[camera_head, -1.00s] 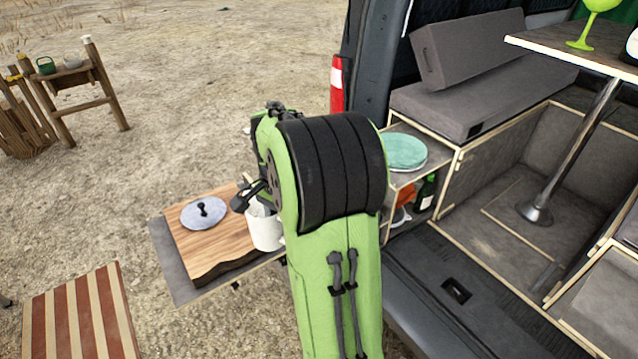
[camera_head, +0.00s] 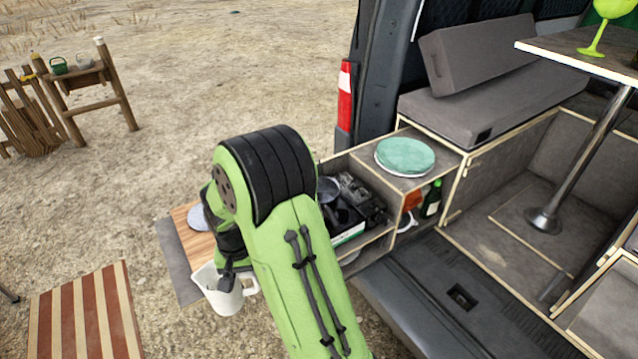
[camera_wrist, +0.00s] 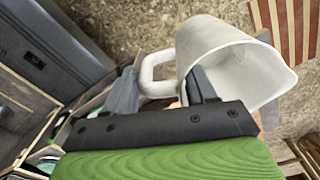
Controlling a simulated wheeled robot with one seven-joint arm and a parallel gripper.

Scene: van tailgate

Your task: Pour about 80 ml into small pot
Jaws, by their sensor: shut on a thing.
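My gripper (camera_wrist: 165,88) is shut on the handle of a white jug (camera_wrist: 225,50), with a finger on either side of the handle in the wrist view. In the head view the jug (camera_head: 221,292) hangs at the front edge of the wooden board, close to upright. No liquid can be made out inside it. A small dark round pot (camera_head: 328,188) seems to stand in the open van compartment, right of my arm, apart from the jug. My arm hides part of that area.
A wooden board (camera_head: 198,243) with a grey lid (camera_head: 197,216) lies on a pull-out shelf. A dark stove (camera_head: 362,197) is in the compartment. Teal plates (camera_head: 405,155) lie on the cabinet top. A striped stool (camera_head: 85,315) stands front left. Open ground lies around the jug.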

